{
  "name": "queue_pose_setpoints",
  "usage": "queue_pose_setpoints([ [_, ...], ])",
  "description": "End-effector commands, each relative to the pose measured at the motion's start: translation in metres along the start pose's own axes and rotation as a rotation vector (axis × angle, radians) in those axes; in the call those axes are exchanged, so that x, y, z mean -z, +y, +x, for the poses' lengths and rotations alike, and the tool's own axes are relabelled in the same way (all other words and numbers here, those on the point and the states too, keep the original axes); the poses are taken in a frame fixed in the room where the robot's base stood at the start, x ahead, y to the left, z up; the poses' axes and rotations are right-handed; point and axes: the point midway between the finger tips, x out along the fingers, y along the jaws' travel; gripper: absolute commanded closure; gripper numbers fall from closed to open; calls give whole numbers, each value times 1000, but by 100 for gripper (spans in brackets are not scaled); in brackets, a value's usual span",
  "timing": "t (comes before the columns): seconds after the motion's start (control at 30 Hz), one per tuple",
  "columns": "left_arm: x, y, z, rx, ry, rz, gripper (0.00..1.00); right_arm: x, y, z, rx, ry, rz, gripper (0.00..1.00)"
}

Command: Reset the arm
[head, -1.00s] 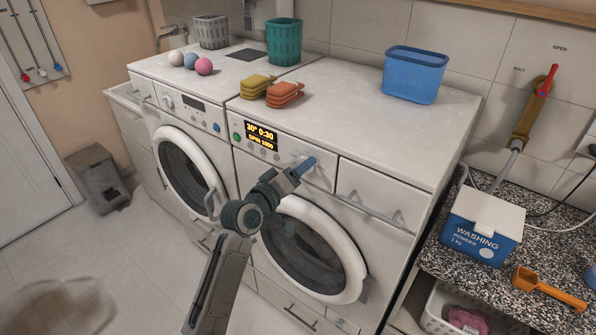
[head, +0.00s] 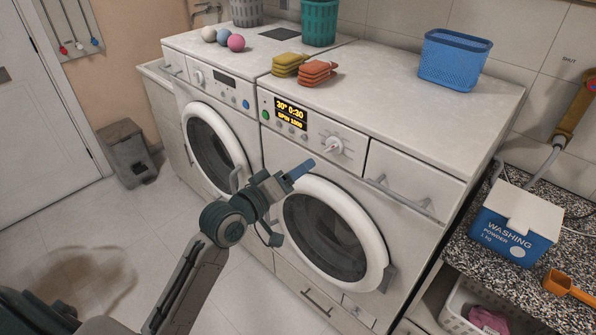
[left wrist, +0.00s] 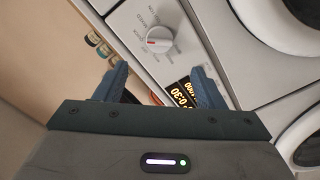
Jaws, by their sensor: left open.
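My left arm reaches in from the lower left in the head view. Its gripper (head: 290,178) is in front of the right washing machine (head: 400,235), below the control panel and beside the upper left of the round door. In the left wrist view the two blue fingers (left wrist: 160,88) are apart with nothing between them. The white program dial (head: 333,145) is uncovered, and it also shows beyond the fingers in the left wrist view (left wrist: 159,40). The lit display (head: 291,112) reads 20° 0:30. My right gripper is not in view.
A blue basket (head: 461,60), orange cloths (head: 317,72), yellow cloths (head: 289,64) and several balls (head: 236,42) are on the machine tops. A washing powder box (head: 515,225) and orange scoop (head: 568,286) are on the right counter. The floor at left is mostly clear.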

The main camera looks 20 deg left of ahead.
Motion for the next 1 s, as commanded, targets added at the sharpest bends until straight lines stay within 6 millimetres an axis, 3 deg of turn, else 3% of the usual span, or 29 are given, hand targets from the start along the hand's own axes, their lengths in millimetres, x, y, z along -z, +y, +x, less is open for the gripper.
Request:
queue_pose_setpoints([
  [0.27, 0, -1, 1, 2, 0, 0, 37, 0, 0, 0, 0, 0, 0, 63],
  [0.37, -6, -17, 4, 32, -6, 4, 37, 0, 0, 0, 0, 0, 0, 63],
  [0.47, -22, -59, 11, 108, -23, 19, 37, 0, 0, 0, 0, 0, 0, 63],
  [0.67, -89, -192, 9, 344, -107, 91, 37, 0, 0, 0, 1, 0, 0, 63],
  [0.8, -148, -278, -16, 496, -200, 155, 37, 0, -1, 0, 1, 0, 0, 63],
  [0.87, -174, -312, -32, 556, -247, 184, 37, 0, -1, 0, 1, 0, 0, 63],
  [1.0, -240, -382, -82, 680, -372, 252, 37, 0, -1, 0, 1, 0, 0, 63],
])
